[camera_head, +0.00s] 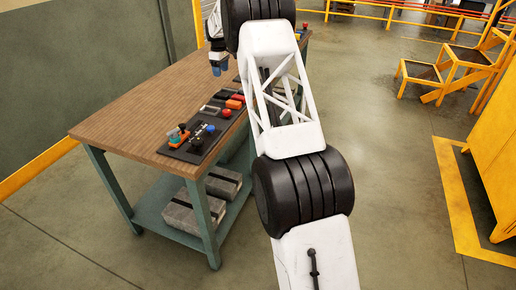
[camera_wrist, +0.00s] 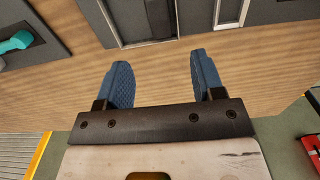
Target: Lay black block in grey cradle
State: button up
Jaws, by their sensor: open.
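My gripper (camera_head: 217,68) hangs above the wooden workbench, near the dark mat's far part in the head view. In the wrist view its two blue fingers (camera_wrist: 158,82) are wide apart, with bare wood between them. Beyond the fingertips, at the top edge of the wrist view, is a grey metal frame (camera_wrist: 110,14) around a dark middle (camera_wrist: 158,18). I cannot tell if that dark part is the black block or an empty recess.
The workbench (camera_head: 115,122) carries a dark mat with several small coloured items, including an orange piece (camera_head: 233,104) and a blue ball (camera_head: 210,128). A teal item (camera_wrist: 15,42) lies at the wrist view's left. The bench's left part is clear. Grey boxes (camera_head: 183,215) sit below.

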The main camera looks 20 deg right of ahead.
jog(key=s+a+r+m, duration=0.25)
jog(key=s+r, duration=0.45)
jog(key=s, duration=0.5)
jog(key=s+a+r+m+t, duration=0.1)
jog(key=s+a+r, duration=0.35)
jog(key=s, duration=0.85)
jog(key=s+a+r+m, duration=0.1)
jog(key=s+a+r, duration=0.1)
jog(key=s+r, duration=0.8)
jog(key=s+a+f+m, duration=0.1)
jog(key=s+f, duration=0.2)
jog(key=s, duration=1.1)
jog(key=s+a+f+m+t, duration=0.1)
jog(key=s+f, duration=0.3)
jog(key=s, duration=1.1)
jog(key=s+a+f+m, duration=0.2)
jog(key=s+f, duration=0.2)
jog(key=s, duration=1.1)
jog(key=shift+s+a+m+t, duration=0.2)
jog(key=shift+s+m+t, duration=0.05)
jog(key=shift+m+t, duration=0.1)
